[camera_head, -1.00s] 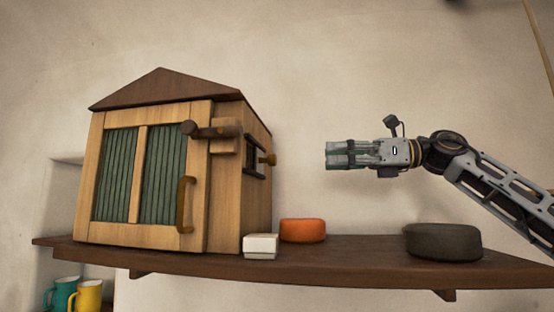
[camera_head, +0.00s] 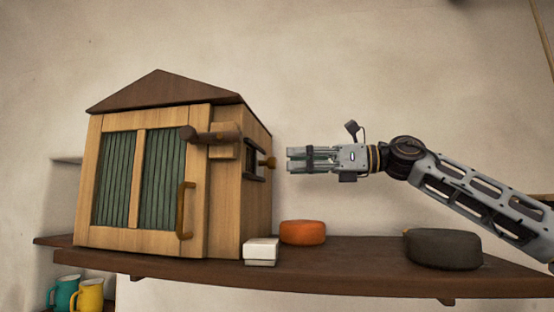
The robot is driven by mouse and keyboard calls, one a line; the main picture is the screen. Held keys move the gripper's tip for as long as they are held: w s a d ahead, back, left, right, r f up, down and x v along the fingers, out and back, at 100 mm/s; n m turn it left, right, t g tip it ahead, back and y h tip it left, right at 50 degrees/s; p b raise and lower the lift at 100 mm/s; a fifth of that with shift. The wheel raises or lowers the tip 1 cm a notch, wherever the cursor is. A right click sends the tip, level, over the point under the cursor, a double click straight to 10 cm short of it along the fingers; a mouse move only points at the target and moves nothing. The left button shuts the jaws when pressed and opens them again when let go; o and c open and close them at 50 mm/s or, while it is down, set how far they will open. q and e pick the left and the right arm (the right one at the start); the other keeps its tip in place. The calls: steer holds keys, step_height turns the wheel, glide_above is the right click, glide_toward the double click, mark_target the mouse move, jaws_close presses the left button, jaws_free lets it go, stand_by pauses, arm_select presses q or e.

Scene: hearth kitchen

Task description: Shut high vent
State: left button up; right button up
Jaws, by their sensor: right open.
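A wooden house-shaped cabinet (camera_head: 222,215) with a dark peaked roof stands on the shelf at the left. Its front door has green slatted panels and a curved wooden handle (camera_head: 184,211). A dark round bar sits across the door's upper right edge. On the cabinet's right side is the small vent (camera_head: 251,158), a dark-framed opening with a wooden knob (camera_head: 268,162) standing out to the right. How far the vent is open I cannot tell. My right gripper (camera_head: 290,160) is level with the knob, just right of it, apart from it, open and empty. My left gripper is out of view.
The brown shelf (camera_head: 340,278) carries a white box (camera_head: 261,251), an orange round object (camera_head: 302,232) and a dark grey round one (camera_head: 442,249). Teal and yellow mugs (camera_head: 90,294) stand below left. The wall space above the shelf is free.

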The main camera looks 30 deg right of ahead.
mark_target(268, 164)
steer(key=shift+p+x, duration=0.75)
steer(key=shift+x, duration=1.9)
jaws_close()
